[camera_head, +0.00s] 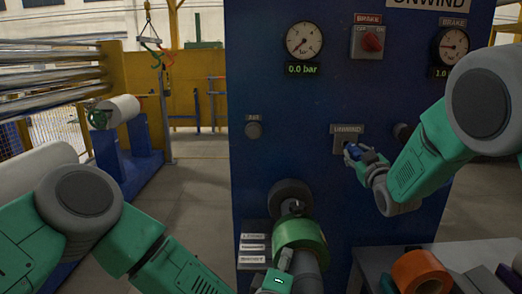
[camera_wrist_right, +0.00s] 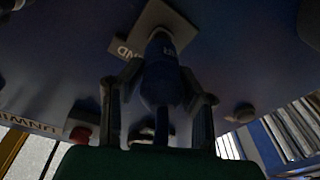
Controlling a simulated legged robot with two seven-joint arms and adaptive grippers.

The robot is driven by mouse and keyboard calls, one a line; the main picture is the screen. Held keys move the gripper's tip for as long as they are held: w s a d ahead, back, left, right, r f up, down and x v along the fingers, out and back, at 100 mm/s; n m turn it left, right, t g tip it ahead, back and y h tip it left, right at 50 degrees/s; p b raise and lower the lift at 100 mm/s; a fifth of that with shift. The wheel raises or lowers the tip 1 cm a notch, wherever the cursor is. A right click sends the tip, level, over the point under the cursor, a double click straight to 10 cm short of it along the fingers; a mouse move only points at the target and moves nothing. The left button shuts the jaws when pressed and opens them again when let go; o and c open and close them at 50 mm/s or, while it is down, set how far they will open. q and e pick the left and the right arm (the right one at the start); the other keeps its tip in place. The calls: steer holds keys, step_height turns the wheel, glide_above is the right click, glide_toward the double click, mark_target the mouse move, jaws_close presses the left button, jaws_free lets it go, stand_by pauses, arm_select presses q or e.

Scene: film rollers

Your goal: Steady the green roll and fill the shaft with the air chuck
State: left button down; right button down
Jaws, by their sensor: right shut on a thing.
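The green roll (camera_head: 300,235) sits on the shaft (camera_head: 291,200) low on the front of the blue unwind cabinet. My left gripper (camera_head: 284,268) is at the roll's lower front edge; its fingertips are small and I cannot tell whether they touch it. The blue air chuck (camera_head: 354,152) is at the small UNWIND plate (camera_head: 344,142) on the cabinet, up and right of the roll. My right gripper (camera_head: 366,163) is shut on the chuck. In the right wrist view the chuck (camera_wrist_right: 162,75) stands between the fingers, its tip against the plate; the exact seating is hidden.
The left gauge (camera_head: 304,40) reads 0.0 bar; a red BRAKE switch (camera_head: 372,41) is beside it. An orange roll (camera_head: 420,272) lies on the table at lower right. Open floor lies left of the cabinet.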

steer(key=shift+w+a, duration=0.1)
steer(key=shift+w, duration=1.25)
stand_by(0.5)
steer(key=shift+r, duration=0.35)
stand_by(2.4)
steer(key=shift+f, duration=0.25)
stand_by(3.2)
